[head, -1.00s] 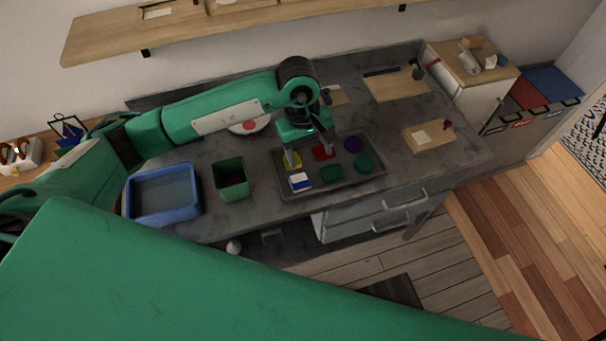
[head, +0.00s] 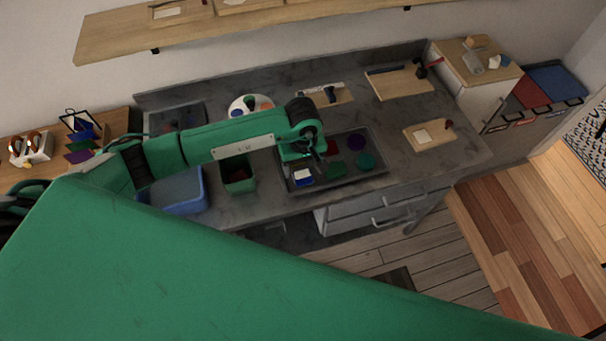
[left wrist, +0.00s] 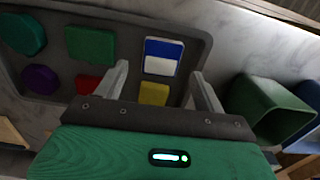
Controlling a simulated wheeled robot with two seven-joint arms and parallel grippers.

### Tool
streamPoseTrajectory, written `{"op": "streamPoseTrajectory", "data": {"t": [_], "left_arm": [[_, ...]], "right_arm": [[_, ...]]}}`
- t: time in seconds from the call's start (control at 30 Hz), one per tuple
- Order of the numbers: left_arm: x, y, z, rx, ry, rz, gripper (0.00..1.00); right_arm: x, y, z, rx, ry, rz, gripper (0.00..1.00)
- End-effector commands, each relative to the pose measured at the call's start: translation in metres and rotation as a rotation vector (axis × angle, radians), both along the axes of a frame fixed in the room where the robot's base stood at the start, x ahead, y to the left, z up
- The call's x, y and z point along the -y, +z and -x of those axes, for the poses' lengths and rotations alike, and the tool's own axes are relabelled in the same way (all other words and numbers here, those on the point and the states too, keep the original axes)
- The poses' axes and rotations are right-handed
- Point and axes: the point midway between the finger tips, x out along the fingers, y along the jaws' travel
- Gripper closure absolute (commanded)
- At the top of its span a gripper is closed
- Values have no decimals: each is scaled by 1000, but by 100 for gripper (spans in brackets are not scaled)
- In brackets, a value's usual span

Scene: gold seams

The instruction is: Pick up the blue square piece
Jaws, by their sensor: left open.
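The blue square piece (left wrist: 163,56), blue with a white lower part in the left wrist view, lies in the dark grey tray (left wrist: 110,15). In the head view the blue and white piece (head: 303,178) is at the tray's near left, just below my left gripper. My left gripper (left wrist: 158,85) is open and empty, over the tray, its fingers either side of the yellow piece (left wrist: 154,93) in the picture, with the blue piece just beyond. Contact cannot be told. My right gripper is not in view.
The tray also holds a red piece (left wrist: 87,84), a green piece (left wrist: 90,44), a teal piece (left wrist: 22,33) and a purple piece (left wrist: 40,79). A green bin (head: 238,184) and a blue basin (head: 186,206) stand left of the tray.

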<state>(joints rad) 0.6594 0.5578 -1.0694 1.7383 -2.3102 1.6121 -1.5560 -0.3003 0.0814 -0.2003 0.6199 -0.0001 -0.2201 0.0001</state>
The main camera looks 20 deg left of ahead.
Motion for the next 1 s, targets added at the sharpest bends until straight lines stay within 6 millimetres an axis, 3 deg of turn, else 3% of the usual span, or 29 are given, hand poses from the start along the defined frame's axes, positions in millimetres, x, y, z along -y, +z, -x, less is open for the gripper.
{"op": "streamPoseTrajectory", "data": {"t": [0.03, 0.23, 0.5, 0.77, 1.0], "left_arm": [[1, -3, 2, -4, 2, 2, 29], [0, -28, 3, -2, 1, 0, 29], [0, -32, 2, 1, 0, 1, 29], [0, -32, 2, 1, 0, 1, 78], [0, -31, 2, 1, 0, 1, 80]], "right_arm": [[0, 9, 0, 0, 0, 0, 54], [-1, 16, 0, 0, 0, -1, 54], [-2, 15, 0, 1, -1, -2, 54], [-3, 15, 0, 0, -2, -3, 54], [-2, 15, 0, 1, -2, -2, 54]]}}
